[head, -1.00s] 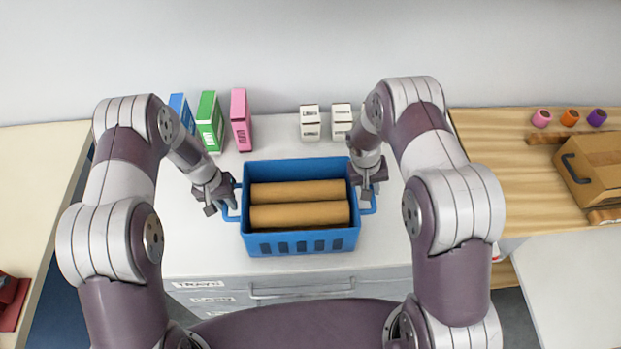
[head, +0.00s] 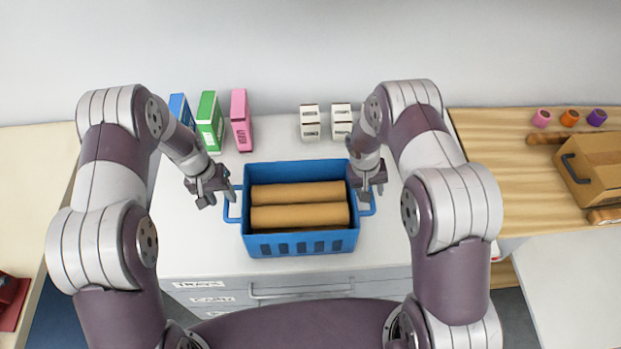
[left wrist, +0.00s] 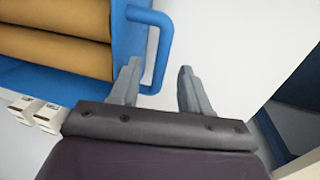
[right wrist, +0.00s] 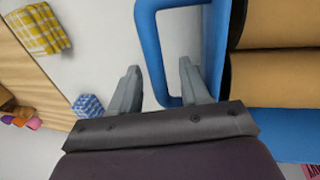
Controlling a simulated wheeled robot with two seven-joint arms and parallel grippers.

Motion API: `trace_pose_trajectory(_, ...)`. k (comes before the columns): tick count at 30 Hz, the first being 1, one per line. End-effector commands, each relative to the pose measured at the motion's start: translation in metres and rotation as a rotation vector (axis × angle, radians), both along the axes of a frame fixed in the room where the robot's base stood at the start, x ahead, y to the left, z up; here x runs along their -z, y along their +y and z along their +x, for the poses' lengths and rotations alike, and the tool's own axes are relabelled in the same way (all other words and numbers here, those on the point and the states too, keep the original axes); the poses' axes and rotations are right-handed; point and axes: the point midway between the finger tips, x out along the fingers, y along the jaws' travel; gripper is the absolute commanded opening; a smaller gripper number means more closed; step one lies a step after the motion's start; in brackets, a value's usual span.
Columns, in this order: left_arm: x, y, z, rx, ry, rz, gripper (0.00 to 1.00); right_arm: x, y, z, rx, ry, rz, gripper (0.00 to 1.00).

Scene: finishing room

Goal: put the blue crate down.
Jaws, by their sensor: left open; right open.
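The blue crate (head: 302,243) rests on the white top of the drawer cabinet and holds two brown rolls (head: 298,215). It has a loop handle on each short side. My left gripper (head: 222,192) is open at the crate's left handle (head: 233,211). My right gripper (head: 368,190) is open at the right handle (head: 367,204). In the right wrist view that handle's bar (right wrist: 152,50) runs between the open fingers (right wrist: 160,85).
Blue, green (head: 209,122) and pink (head: 240,120) boxes stand behind the crate at the left. Small white boxes (head: 310,122) stand behind it at the right. A wooden table (head: 490,140) with a cardboard box (head: 596,165) is on the right.

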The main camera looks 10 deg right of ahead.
Motion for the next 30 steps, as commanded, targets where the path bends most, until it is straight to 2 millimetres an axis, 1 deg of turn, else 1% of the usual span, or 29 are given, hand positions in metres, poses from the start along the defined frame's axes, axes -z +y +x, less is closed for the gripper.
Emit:
trace_pose_trajectory(1, -0.014, 0.003, 0.001, -0.001, -0.003, 0.000, 0.47, 0.000, 0.000, 0.000, 0.000, 0.000, 0.000, 0.47)
trace_pose_trajectory(3, -0.032, 0.006, 0.001, -0.001, -0.003, 0.000, 0.47, 0.000, 0.000, 0.000, 0.000, 0.000, 0.000, 0.47)
trace_pose_trajectory(6, -0.053, 0.010, 0.002, -0.002, -0.003, 0.001, 0.47, 0.000, 0.000, 0.000, 0.000, 0.000, 0.000, 0.47)
trace_pose_trajectory(10, -0.069, 0.013, 0.001, 0.000, 0.000, 0.000, 0.47, 0.000, 0.000, 0.000, 0.000, 0.000, 0.000, 0.47)
trace_pose_trajectory(12, -0.074, 0.014, 0.001, -0.001, 0.001, 0.000, 0.47, -0.004, 0.001, 0.001, 0.000, -0.001, 0.000, 0.47)
trace_pose_trajectory(14, -0.075, 0.014, 0.001, -0.001, 0.002, 0.000, 0.47, -0.012, 0.003, 0.001, 0.001, -0.002, 0.000, 0.47)
trace_pose_trajectory(17, -0.075, 0.014, 0.001, -0.001, 0.002, 0.000, 0.47, -0.035, 0.007, 0.001, -0.001, -0.004, 0.000, 0.47)
trace_pose_trajectory(21, -0.074, 0.014, 0.001, -0.001, 0.001, 0.000, 0.47, -0.073, 0.016, 0.001, -0.001, -0.005, 0.001, 0.47)
trace_pose_trajectory(24, -0.074, 0.014, 0.001, 0.000, 0.001, 0.000, 0.47, -0.095, 0.020, 0.001, 0.000, -0.004, 0.001, 0.47)
trace_pose_trajectory(27, -0.074, 0.014, 0.001, 0.000, 0.001, 0.000, 0.47, -0.109, 0.023, 0.001, 0.000, -0.002, 0.000, 0.47)
trace_pose_trajectory(30, -0.074, 0.014, 0.001, 0.000, 0.001, 0.000, 0.47, -0.116, 0.025, 0.001, -0.001, -0.001, 0.000, 0.47)
